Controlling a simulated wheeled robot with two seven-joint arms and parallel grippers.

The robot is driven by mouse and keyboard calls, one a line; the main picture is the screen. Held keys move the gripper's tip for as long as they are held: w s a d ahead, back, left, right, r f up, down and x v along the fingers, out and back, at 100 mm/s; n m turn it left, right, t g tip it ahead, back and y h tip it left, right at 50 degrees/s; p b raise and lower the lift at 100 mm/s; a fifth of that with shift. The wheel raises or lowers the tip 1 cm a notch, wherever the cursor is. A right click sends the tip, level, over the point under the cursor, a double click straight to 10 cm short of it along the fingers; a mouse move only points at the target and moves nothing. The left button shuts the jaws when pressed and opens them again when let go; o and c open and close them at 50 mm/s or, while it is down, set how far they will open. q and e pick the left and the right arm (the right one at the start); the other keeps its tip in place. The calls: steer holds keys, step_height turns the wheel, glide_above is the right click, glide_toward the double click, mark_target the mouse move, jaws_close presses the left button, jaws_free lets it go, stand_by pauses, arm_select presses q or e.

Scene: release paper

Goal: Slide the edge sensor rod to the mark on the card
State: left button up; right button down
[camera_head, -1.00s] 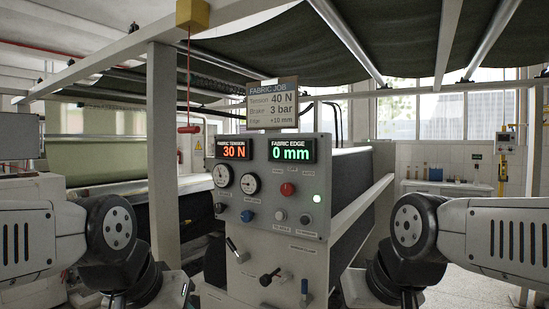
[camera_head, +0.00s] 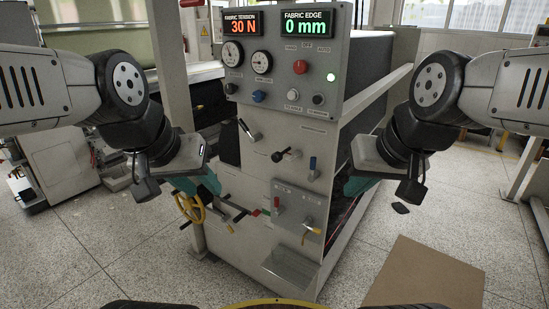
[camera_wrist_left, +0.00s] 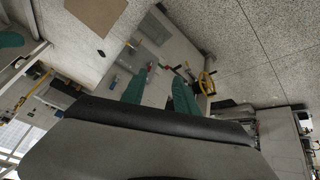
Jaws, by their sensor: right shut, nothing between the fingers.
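The machine's front panel (camera_head: 265,190) stands between my arms. The edge display (camera_head: 306,22) reads 0 mm. A thin dark rod with a red end (camera_head: 254,212) sticks out low on the machine's left side; I cannot tell for sure whether it is the edge sensor rod. The job card is not in view now. My left gripper (camera_head: 208,186) is left of the panel, with teal fingers; in the left wrist view its fingers (camera_wrist_left: 158,92) are apart with nothing between them. My right gripper (camera_head: 357,186) is shut and empty, right of the panel.
A yellow handwheel (camera_head: 191,208) is below my left gripper. The panel carries a black-knobbed lever (camera_head: 285,154), a blue-tipped lever (camera_head: 312,168), a red lever (camera_head: 278,206) and a yellow-tipped lever (camera_head: 311,231). A brown sheet (camera_head: 425,277) lies on the floor at right.

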arm_select(q)
steer(key=o, duration=0.3)
steer(key=shift+o, duration=0.7)
steer(key=w+d+n+t, duration=0.1)
steer(key=w+n, duration=0.3)
steer(key=w, duration=0.7)
steer(key=shift+w+d+f+t, duration=0.2)
steer(key=shift+w+d+t, duration=0.15)
steer(key=shift+d, duration=0.15)
steer(key=n+t+h, duration=0.1)
steer(key=n+t, duration=0.4)
steer(key=n, duration=0.6)
glide_above(276, 158)
steer(key=s+a, duration=0.4)
steer(key=s, duration=0.5)
step_height(276, 158, down, 8)
steer(key=w+d+f+n, duration=0.1)
steer(key=w+f+n, duration=0.1)
steer(key=w+d+f+n+t, duration=0.1)
steer(key=w+f+n, duration=0.1)
steer(key=f, duration=0.1)
steer(key=w+d+f+n+t, duration=0.1)
steer(key=w+f+n, duration=0.1)
steer(key=f+n, duration=0.1)
steer(key=shift+w+d+h, duration=0.1)
steer(key=shift+w+h, duration=0.05)
steer(key=shift+h, duration=0.25)
steer(key=x, duration=0.7)
steer(key=shift+w, duration=0.35)
steer(key=shift+c, duration=0.3)
